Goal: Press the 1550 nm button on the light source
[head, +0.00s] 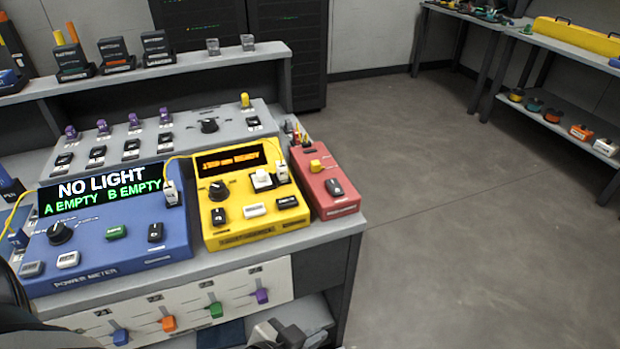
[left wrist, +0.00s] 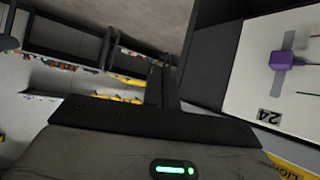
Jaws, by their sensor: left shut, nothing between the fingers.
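The light source is the yellow box (head: 247,222) on the bench, between the blue power meter and a red box. Its orange display (head: 231,158) ends in "READY"; the first characters are hard to read. Its face has a black dial (head: 217,190), a white switch (head: 262,180), a black button (head: 218,216), a white button (head: 255,210) and a dark button (head: 288,202). Their labels are too small to tell which is 1550 nm. My left gripper (head: 277,334) is low in front of the bench, below the light source and apart from it, shut and empty. My right gripper is not in view.
The blue power meter (head: 110,262) reads "NO LIGHT, A EMPTY B EMPTY". The red box (head: 325,185) stands right of the light source. A white panel with coloured handles, one purple (head: 262,296), fronts the bench; it also shows in the left wrist view (left wrist: 255,80). Floor at right is clear.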

